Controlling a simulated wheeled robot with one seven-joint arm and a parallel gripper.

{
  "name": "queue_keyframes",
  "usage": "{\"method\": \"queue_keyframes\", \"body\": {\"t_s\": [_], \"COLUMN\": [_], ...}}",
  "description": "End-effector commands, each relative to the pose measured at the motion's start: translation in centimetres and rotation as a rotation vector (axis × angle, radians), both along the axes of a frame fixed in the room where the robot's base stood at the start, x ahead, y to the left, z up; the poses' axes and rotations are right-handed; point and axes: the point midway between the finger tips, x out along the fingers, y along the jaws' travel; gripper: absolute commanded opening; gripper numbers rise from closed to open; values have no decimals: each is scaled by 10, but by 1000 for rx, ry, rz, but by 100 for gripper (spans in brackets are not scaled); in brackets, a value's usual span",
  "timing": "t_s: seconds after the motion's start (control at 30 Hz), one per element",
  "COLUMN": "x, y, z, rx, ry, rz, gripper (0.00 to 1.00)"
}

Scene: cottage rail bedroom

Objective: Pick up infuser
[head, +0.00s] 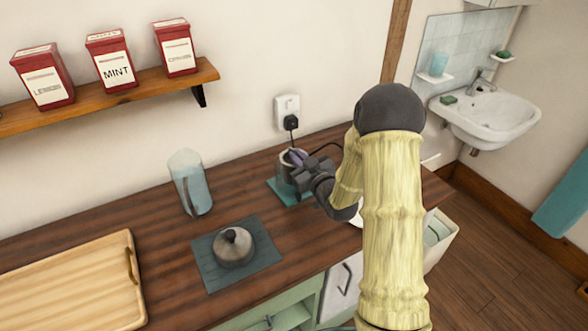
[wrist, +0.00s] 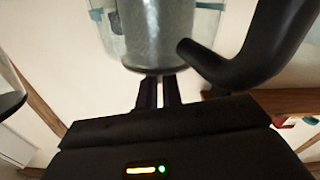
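No object in view can be identified for certain as the infuser. My gripper (head: 296,158) is at the top of a grey cylindrical vessel (head: 286,172) on a small teal mat at the back of the counter. In the wrist view, the two dark fingers (wrist: 159,92) lie close together with a narrow pale gap. They meet the edge of a grey metallic cylinder (wrist: 158,35), and their tips are hidden there. A curved black handle (wrist: 245,60) is to the right. I cannot tell whether the fingers grip anything.
A pale blue glass vessel (head: 190,183) stands left of my gripper. A round lidded pot (head: 233,247) sits on a dark mat (head: 262,244) in front. A wooden tray (head: 70,288) is at front left. A wall socket (head: 287,107) with a plugged cord is above.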

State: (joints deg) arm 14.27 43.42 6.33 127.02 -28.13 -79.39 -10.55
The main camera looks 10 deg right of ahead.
Motion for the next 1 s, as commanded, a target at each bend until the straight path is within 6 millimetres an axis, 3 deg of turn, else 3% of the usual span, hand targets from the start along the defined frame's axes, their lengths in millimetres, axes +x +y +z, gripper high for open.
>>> {"method": "queue_keyframes", "body": {"t_s": [0.57,0.77,1.0], "x": [0,0,0], "y": [0,-1,0], "z": [2,23,66], "rx": [-2,-2,-3], "ry": [2,-2,-5], "rz": [-1,-1,0], "gripper": [0,0,0]}}
